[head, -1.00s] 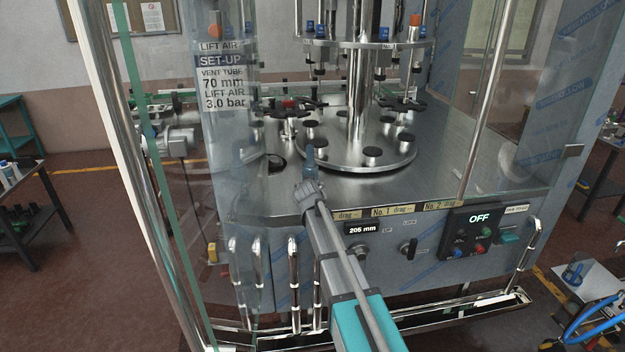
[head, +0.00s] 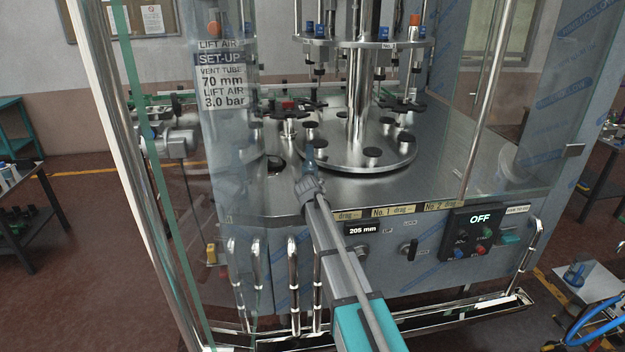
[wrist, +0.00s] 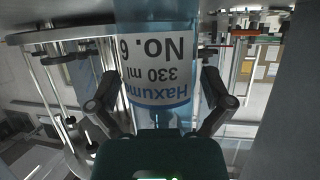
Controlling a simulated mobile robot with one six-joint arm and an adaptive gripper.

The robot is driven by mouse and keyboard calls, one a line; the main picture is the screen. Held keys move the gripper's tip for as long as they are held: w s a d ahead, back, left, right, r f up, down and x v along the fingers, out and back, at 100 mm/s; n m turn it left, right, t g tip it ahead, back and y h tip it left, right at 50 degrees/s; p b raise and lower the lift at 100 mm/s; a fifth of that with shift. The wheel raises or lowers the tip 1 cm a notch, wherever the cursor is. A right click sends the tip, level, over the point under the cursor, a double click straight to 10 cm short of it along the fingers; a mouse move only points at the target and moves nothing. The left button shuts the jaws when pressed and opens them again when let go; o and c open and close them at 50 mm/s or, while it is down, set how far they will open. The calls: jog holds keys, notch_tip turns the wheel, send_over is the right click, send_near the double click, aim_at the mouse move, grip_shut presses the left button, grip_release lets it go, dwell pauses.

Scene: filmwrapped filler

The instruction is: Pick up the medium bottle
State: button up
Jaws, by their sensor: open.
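A clear bluish bottle (head: 309,153) stands at the near edge of the filler's steel deck, just past my gripper (head: 309,182) in the head view. In the wrist view the bottle (wrist: 160,40) fills the top middle, upside down, with a white label reading Haxumo, 330 ml, No. 6. My gripper (wrist: 160,78) is open, with one finger on each side of the bottle. I cannot tell whether either finger touches it. No other bottle is clear enough for me to compare sizes.
The filler's round steel plate (head: 350,165) with black pads lies right behind the bottle, around a central column (head: 357,90). Clear guard panels (head: 235,150) stand to the left and right (head: 510,110). A control panel (head: 474,232) reading OFF is on the front, lower right.

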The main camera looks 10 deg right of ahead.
jog(key=c, duration=0.9)
jog(key=shift+r, duration=0.2)
notch_tip(320, 180, up, 2)
jog(key=p, duration=0.2)
jog(key=shift+r+p, duration=0.15)
jog(key=shift+p, duration=0.15)
jog(key=s+r+p, duration=0.1)
jog(key=r+p, duration=0.1)
jog(key=s+a+r+p, duration=0.1)
jog(key=s+r+p, duration=0.1)
jog(key=s+a+r+p, duration=0.1)
jog(key=r+p, duration=0.1)
jog(key=p, duration=0.1)
jog(key=shift+s+a+r, duration=0.2)
jog(key=shift+s+r, duration=0.05)
jog(key=shift+r, duration=0.15)
jog(key=p, duration=0.3)
send_near(305, 162)
jog(key=shift+s+a+r, duration=0.25)
jog(key=shift+s+a, duration=0.25)
jog(key=shift+a, duration=0.1)
jog(key=shift+s+a+r, duration=0.2)
jog(key=shift+s+a, duration=0.25)
jog(key=shift+a, duration=0.15)
jog(key=shift+s+a+r, duration=0.25)
jog(key=shift+s+a, duration=0.25)
jog(key=shift+a, duration=0.1)
